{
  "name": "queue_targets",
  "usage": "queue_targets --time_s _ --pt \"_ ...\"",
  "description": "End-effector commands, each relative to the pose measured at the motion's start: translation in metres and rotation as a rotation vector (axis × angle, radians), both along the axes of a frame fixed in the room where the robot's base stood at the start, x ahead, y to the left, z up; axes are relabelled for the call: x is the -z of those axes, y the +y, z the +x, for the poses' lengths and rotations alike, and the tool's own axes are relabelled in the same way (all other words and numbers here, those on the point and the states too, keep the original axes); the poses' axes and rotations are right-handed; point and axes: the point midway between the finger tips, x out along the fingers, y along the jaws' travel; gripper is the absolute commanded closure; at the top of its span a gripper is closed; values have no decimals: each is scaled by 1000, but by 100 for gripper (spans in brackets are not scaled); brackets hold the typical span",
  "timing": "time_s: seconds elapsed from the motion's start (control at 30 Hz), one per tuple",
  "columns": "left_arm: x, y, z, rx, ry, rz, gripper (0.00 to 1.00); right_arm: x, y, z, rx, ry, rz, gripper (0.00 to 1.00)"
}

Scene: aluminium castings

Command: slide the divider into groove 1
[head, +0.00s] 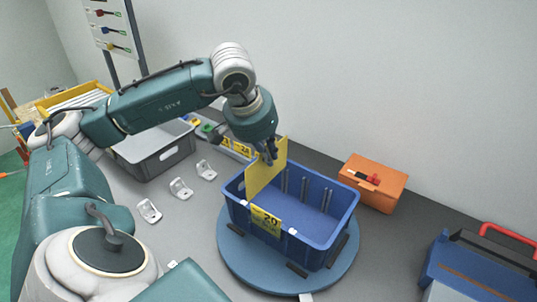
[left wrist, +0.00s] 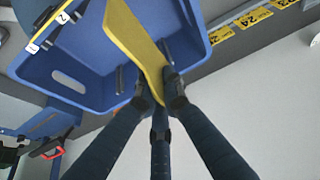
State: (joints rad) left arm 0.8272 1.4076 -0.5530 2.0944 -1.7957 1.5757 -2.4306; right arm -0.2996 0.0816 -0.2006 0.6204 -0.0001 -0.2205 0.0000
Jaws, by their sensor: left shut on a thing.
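My left gripper (head: 269,154) is shut on the upper edge of a thin yellow divider (head: 264,168). In the left wrist view the fingers (left wrist: 158,92) pinch one end of the divider (left wrist: 132,35). The divider stands roughly upright across the left part of the blue crate (head: 330,247), and its lower end overlaps the crate's opening. I cannot tell whether its edges sit in a groove. Upright ribs (head: 303,188) line the crate's far inner wall. Small white tags sit on the rim; one reads 2 in the left wrist view (left wrist: 62,18). My right gripper is out of view.
The crate stands on a round blue turntable (head: 232,252). A grey bin (head: 150,158) and several pale brackets (head: 180,188) lie to the left. An orange case (head: 373,183) and a blue toolbox (head: 470,270) are to the right. The wall is behind.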

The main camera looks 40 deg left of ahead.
Motion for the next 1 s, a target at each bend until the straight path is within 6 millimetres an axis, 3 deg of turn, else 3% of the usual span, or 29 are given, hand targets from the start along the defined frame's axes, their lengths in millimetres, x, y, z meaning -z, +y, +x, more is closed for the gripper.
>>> queue_targets --time_s 1.0 --pt "19 0 0 0 -1 0 100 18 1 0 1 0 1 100"
